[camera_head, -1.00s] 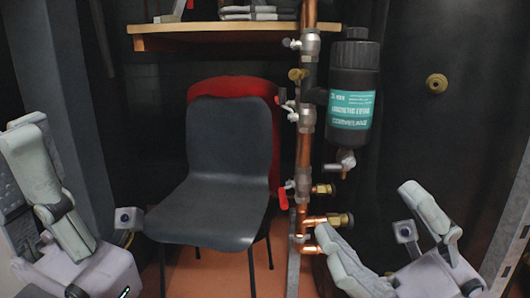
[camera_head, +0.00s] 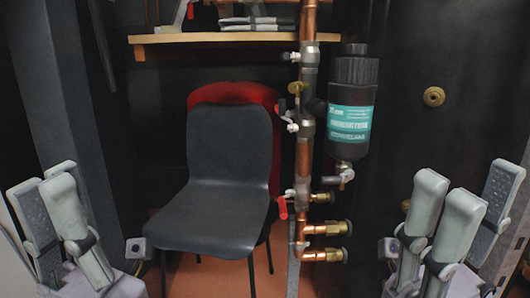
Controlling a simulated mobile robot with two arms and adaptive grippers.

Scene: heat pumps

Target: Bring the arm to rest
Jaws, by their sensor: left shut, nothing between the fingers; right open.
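My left gripper (camera_head: 58,190) is at the lower left, with its grey fingers upright and close together. Nothing shows between them. My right gripper (camera_head: 465,195) is at the lower right, with its fingers upright, spread and empty. Both grippers are apart from the copper pipe (camera_head: 303,160) and the chair (camera_head: 230,150) between them. The lower parts of both grippers run out of the picture.
The pipe carries valves, a red lever (camera_head: 281,208) and brass-ended stubs (camera_head: 335,228). A black canister (camera_head: 352,85) with a teal label hangs beside it. A wooden shelf (camera_head: 220,37) is behind. Dark walls stand at both sides.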

